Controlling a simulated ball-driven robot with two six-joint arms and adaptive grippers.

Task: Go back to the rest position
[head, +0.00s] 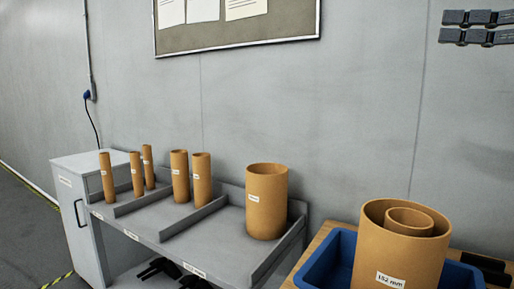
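My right gripper (462,27) is raised in the top right corner, in front of the wall. Its two dark fingers point left with a narrow gap between them and nothing in it. Two dark fingers, which look like my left gripper (178,275), show at the bottom edge, below the rack's front edge. They stand apart and appear empty. The rest of that gripper is out of frame. Both grippers are apart from the cardboard tubes.
A grey rack (150,228) holds several upright tubes, including a wide one (266,203). A blue bin (327,262) on a wooden table (316,245) holds a large tube (392,258) labelled 152 mm, with a narrower tube (410,219) inside it. A grey cabinet (70,182) stands left.

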